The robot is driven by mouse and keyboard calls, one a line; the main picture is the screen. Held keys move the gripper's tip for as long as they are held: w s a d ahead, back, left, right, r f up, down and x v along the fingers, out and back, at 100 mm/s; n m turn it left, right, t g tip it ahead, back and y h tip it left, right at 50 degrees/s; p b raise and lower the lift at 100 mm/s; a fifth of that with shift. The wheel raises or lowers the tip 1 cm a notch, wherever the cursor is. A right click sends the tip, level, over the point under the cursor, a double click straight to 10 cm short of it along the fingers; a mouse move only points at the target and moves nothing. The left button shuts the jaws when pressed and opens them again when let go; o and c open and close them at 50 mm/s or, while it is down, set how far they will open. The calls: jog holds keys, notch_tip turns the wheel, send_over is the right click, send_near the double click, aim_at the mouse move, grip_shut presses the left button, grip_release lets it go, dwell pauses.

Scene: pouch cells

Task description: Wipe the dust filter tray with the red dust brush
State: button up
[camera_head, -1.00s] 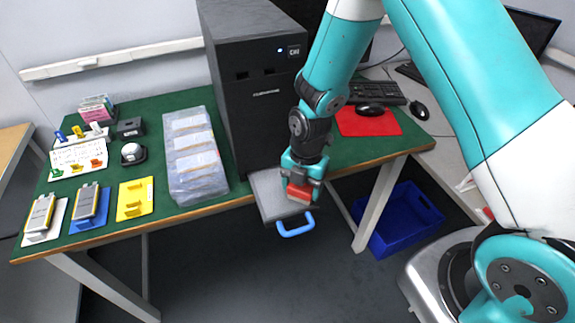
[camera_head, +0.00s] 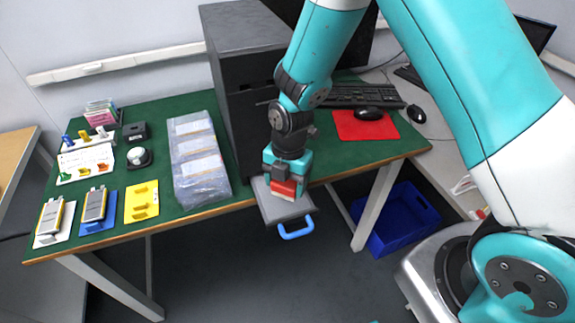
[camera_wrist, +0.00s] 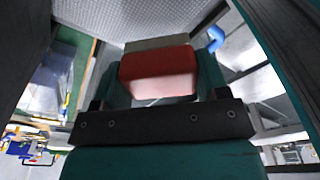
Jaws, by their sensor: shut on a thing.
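The dust filter tray (camera_head: 270,208) is a grey flat tray with a blue handle (camera_head: 296,229). It sticks out from the base of the black cabinet over the table's front edge. My gripper (camera_head: 286,187) is shut on the red dust brush (camera_head: 284,189), low over the tray. In the wrist view the red brush block (camera_wrist: 158,74) sits between the fingers, with its pale bristle edge toward the tray's textured surface (camera_wrist: 150,15). I cannot tell whether the bristles touch the tray.
The black cabinet (camera_head: 225,75) stands right behind the tray. A clear plastic box (camera_head: 196,160) is to its left. Pouch cells on coloured plates (camera_head: 95,207) lie at the far left. A red mat with a mouse (camera_head: 365,126) is at right. A blue crate (camera_head: 400,220) sits below.

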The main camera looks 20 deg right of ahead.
jog(key=shift+r+p, duration=1)
jog(key=shift+r, duration=0.65)
